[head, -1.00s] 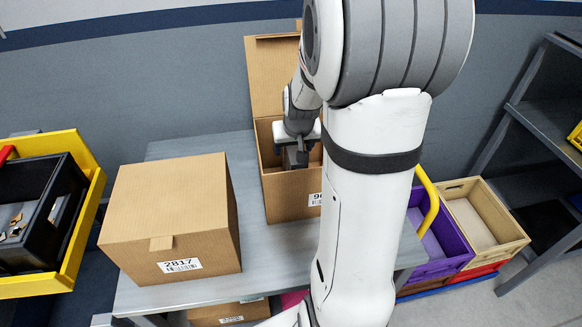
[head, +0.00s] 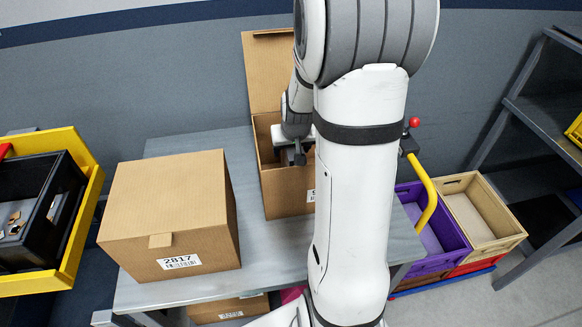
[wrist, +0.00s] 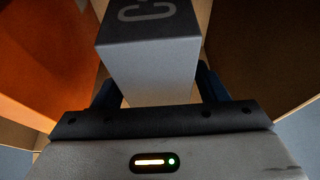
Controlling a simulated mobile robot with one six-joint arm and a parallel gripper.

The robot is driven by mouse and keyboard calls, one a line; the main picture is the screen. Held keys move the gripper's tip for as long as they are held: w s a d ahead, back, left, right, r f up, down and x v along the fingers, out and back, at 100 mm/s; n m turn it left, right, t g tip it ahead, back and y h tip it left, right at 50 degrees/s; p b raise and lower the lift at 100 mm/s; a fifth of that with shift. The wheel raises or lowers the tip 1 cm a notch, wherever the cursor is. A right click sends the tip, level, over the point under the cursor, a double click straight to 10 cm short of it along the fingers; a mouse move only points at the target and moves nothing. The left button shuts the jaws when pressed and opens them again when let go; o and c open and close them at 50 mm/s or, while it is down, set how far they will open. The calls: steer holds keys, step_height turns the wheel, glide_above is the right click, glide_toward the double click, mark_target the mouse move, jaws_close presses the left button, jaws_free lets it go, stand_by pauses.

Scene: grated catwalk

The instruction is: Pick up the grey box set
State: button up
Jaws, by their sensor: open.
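A grey box (wrist: 150,62) with pale lettering on its darker face shows in the wrist view, inside an open cardboard box. My gripper (wrist: 160,92) is open, with one dark finger on each side of the grey box's near end. I cannot tell whether the fingers touch it. In the head view my gripper (head: 296,156) is at the mouth of the open cardboard box (head: 288,192), whose lid stands up at the back. The grey box is not distinguishable in the head view, and my arm covers the right part of the open box.
A closed cardboard box (head: 170,212) marked 2817 stands left on the grey table (head: 262,265). A yellow-framed black bin (head: 40,215) is at far left. Purple (head: 432,240) and tan (head: 475,218) crates sit right, near a grey shelf rack (head: 540,130).

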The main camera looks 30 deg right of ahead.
steer(key=shift+f, duration=0.1)
stand_by(0.4)
jaws_close()
stand_by(0.6)
